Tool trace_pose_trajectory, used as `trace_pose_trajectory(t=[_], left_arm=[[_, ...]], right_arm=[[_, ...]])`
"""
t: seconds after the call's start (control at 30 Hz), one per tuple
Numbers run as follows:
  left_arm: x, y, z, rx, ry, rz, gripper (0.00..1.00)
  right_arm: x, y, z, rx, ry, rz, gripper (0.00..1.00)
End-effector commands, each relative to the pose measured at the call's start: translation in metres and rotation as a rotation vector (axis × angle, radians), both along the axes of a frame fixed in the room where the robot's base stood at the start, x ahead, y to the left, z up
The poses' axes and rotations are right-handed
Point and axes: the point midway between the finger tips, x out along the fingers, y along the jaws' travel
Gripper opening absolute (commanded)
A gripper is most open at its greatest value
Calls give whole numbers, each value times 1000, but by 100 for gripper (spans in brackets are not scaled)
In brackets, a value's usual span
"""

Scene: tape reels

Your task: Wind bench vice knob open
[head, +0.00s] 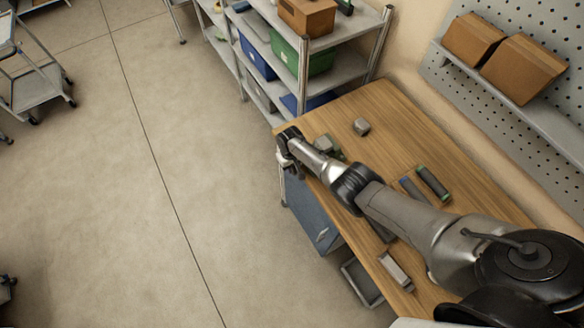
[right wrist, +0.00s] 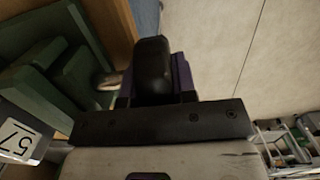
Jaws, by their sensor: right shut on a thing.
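The bench vice (head: 329,147) is a green block-like thing at the left edge of the wooden bench, partly hidden by my right arm. In the right wrist view, the green vice body (right wrist: 72,85) fills the left side, and a short pale metal part (right wrist: 110,80) runs from it toward my fingers. My right gripper (head: 284,138) is at the bench edge beside the vice, shut on the vice knob. The knob itself is largely hidden by the dark fingers (right wrist: 152,72). My left gripper is not in view.
On the bench (head: 385,108) are a small grey block (head: 361,126), a green-ended dark cylinder (head: 433,183) and a grey block (head: 396,271). A shelf with bins (head: 318,58) stands behind. A blue cabinet (head: 312,220) is below the bench. The floor at left is open.

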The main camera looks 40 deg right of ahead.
Motion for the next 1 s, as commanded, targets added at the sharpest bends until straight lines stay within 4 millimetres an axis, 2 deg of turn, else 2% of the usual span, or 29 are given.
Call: trace_pose_trajectory(t=[0.2, 0.67, 0.7, 0.93, 1.0], left_arm=[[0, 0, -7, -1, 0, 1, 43], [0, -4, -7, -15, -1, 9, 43], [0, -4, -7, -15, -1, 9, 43], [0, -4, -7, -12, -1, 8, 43], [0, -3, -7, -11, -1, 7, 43]], right_arm=[[0, 0, -2, 7, 44, 0, 2], [-1, 0, -2, 8, 53, 0, 2], [-1, 0, -2, 8, 53, 0, 28], [-1, 0, -1, 7, 53, 0, 50], [-1, 0, -1, 7, 53, 0, 51]])
